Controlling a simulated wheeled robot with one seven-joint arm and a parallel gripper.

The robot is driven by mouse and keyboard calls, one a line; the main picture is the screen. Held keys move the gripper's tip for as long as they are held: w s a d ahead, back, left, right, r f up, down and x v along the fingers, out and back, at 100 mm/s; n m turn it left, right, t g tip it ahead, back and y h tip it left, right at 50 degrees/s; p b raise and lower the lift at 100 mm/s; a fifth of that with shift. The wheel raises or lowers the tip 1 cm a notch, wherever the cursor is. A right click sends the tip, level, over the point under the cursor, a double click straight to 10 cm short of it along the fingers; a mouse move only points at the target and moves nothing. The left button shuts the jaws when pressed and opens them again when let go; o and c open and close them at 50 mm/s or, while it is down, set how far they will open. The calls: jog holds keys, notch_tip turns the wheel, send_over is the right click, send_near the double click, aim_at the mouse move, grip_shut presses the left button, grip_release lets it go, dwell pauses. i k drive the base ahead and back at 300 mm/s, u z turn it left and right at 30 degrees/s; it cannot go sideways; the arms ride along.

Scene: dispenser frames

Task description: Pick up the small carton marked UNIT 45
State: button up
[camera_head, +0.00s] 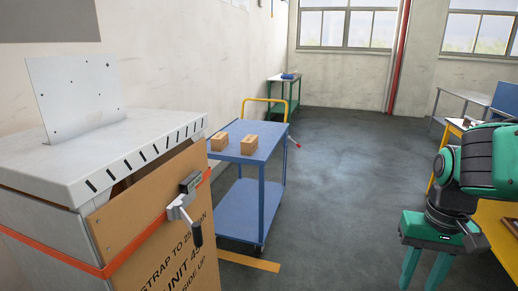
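Two small brown cartons stand apart on the top shelf of a blue cart (240,158), the left carton (220,142) and the right carton (250,145). Any marking on them is too small to read. A large brown panel (165,245) on the cabinet at front left carries printed words including "UNIT 45", partly cut off by the frame. My gripper (424,276) is at the lower right, pointing down, its two green fingers spread with nothing visible between them. It is well to the right of the cart, and its tips are near the frame's bottom edge.
The grey-topped cabinet (95,145) with an orange strap and a buckle (183,203) stands close at left, partly in front of the cart. A yellow table (495,225) is at right. Open grey floor (340,190) lies between. A green table (284,90) stands at the back.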

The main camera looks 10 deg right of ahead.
aim_at(248, 145)
jog(key=z, duration=0.7)
jog(key=i, duration=1.15)
jog(key=z, duration=0.4)
jog(key=i, duration=1.1)
jog(key=u, duration=0.9)
jog(key=i, duration=0.65)
jog(key=u, duration=0.5)
